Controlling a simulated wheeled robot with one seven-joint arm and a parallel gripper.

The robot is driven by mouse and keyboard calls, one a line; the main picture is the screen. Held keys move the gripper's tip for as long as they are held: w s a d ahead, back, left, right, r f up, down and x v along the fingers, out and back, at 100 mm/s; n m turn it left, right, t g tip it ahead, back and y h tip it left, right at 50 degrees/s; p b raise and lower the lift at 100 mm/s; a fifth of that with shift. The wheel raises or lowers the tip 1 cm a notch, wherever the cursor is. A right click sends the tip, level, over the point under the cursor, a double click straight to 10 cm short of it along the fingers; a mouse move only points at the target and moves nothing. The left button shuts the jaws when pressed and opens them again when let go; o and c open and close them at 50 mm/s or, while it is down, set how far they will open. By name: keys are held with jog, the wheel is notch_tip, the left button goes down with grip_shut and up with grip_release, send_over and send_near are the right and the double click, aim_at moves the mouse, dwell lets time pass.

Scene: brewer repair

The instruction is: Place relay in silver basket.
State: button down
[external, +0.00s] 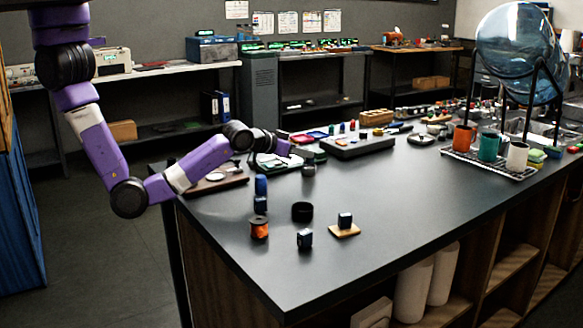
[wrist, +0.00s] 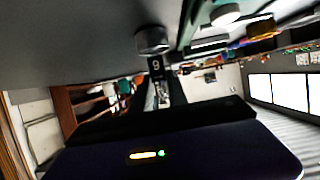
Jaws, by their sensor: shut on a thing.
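My gripper (external: 298,154) is low over the left back part of the dark table, beside the grey electronics box. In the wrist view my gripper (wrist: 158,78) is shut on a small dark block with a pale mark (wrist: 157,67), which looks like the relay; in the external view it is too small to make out. I cannot pick out the silver basket with certainty.
The grey box (external: 362,146) stands to the right of my gripper. A dark ring (external: 302,211) and an orange spool (external: 259,228) stand nearer the front. A metal rack (external: 488,166) with cups is at the right. The middle of the table is clear.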

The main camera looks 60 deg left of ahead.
aim_at(303, 167)
jog(key=c, duration=1.2)
grip_release()
jog(key=shift+c, duration=0.2)
jog(key=shift+r, duration=0.1)
notch_tip(303, 167, up, 7)
jog(key=p, duration=0.5)
jog(key=shift+p, duration=0.3)
